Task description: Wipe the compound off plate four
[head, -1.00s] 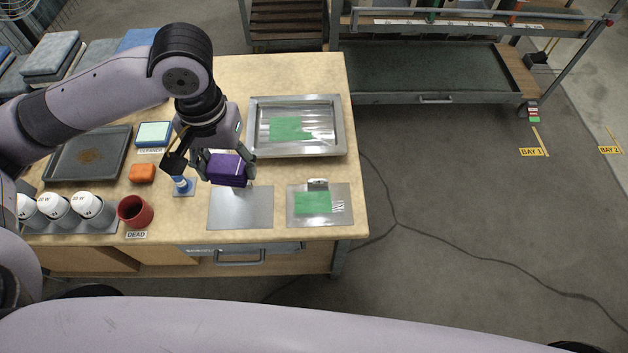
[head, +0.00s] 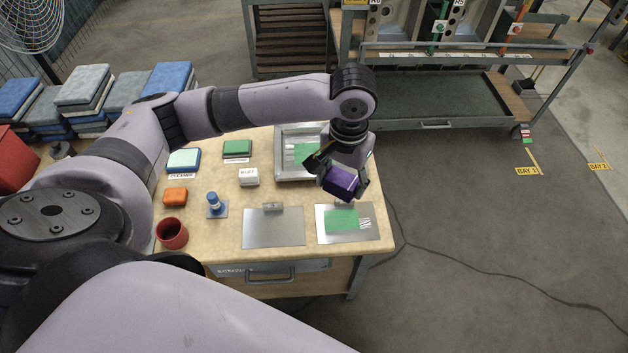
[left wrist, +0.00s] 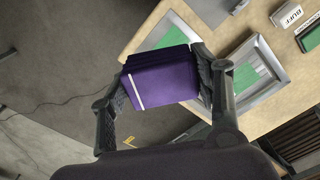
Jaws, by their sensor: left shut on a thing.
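My left gripper (head: 342,180) is shut on a purple block-like pad (head: 341,183). It holds the pad above the table, over the back edge of the right metal plate (head: 373,235). This plate carries a green patch (head: 342,219) with white streaks at its right end. In the left wrist view the purple pad (left wrist: 160,82) sits between both fingers and hides part of a green patch. A bare metal plate (head: 272,230) lies to the left. A metal tray (head: 284,175) with a green patch stands behind, partly hidden by my gripper. My right gripper is not in view.
On the table are a red cup (head: 172,234), an orange block (head: 175,196), a blue-topped item (head: 214,203), a white BUFF block (head: 249,177), a green pad (head: 237,149) and a light-topped CLEANER pad (head: 184,160). Floor to the right is open, with a cable.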

